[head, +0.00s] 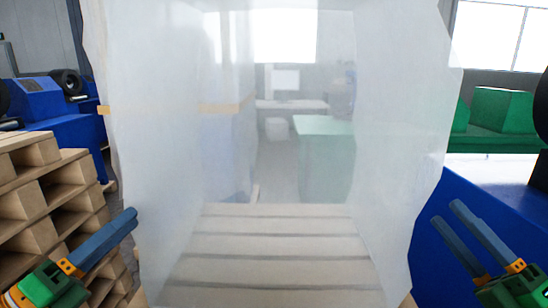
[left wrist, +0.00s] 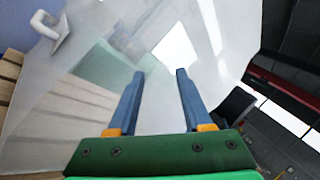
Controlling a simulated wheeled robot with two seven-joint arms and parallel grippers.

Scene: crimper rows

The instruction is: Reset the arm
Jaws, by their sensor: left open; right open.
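My left gripper (head: 130,218) is at the lower left of the head view, its blue fingers seen nearly edge-on and overlapping. In the left wrist view the same gripper (left wrist: 160,74) has its two blue fingers well apart with nothing between them. My right gripper (head: 447,213) is at the lower right of the head view, its blue fingers spread and empty. Both grippers show in front of a large translucent sheet (head: 150,150); whether either touches it I cannot tell.
Wooden pallets (head: 50,200) are stacked at the left, close to my left gripper. Slatted wood (head: 270,245) shows through the sheet. A blue machine (head: 45,105) stands behind the pallets. A blue surface (head: 500,215) is at the right beside my right gripper, with a green object (head: 500,110) beyond.

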